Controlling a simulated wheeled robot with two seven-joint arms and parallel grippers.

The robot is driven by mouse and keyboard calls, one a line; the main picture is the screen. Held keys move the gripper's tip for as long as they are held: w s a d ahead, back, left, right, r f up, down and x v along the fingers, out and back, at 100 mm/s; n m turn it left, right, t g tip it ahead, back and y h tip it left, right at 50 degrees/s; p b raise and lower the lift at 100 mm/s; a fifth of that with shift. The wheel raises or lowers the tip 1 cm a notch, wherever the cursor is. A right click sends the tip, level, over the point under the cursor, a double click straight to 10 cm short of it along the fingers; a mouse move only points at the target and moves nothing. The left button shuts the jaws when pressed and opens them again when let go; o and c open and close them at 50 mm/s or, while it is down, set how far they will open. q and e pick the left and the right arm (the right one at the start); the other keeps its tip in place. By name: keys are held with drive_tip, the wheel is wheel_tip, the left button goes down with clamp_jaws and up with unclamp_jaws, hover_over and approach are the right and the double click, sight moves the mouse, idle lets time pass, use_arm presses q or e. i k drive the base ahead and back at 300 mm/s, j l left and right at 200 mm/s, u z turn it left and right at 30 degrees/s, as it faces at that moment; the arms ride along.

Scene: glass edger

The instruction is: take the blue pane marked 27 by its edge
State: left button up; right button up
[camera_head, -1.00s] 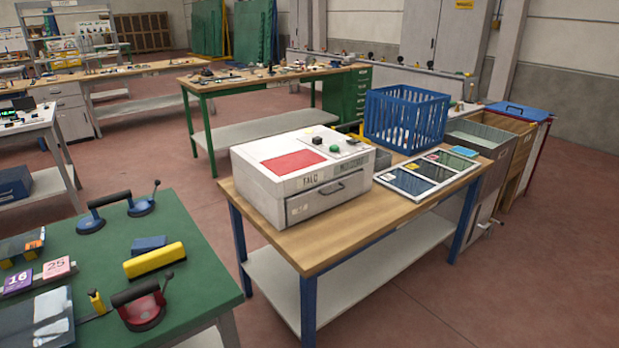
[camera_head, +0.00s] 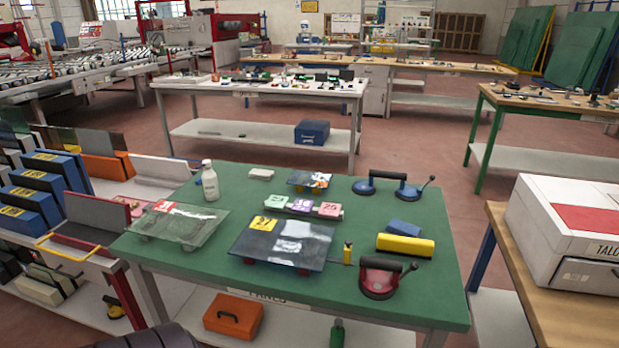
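A dark blue-grey pane (camera_head: 312,258) with a yellow label lies flat on the green table (camera_head: 400,311), raised on small supports. Its label is too small to read for certain, so I cannot tell whether it says 27. A clear pane (camera_head: 205,228) with a red label lies to its left. Neither of my grippers is in view.
Red suction lifter (camera_head: 377,283), blue double lifter (camera_head: 387,186), yellow block (camera_head: 405,245), blue block (camera_head: 404,226) and white bottle (camera_head: 209,184) stand on the green table. Number cards (camera_head: 302,205) lie behind the dark pane. A white box (camera_head: 566,235) stands on the wooden table at right.

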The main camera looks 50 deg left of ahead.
sight(281, 242)
drive_tip(key=j+u, duration=0.1)
drive_tip(key=u, duration=0.75)
drive_tip(key=j+u, duration=0.1)
drive_tip(key=u, duration=0.3)
drive_tip(key=i+u, duration=0.1)
drive_tip(key=u, duration=0.35)
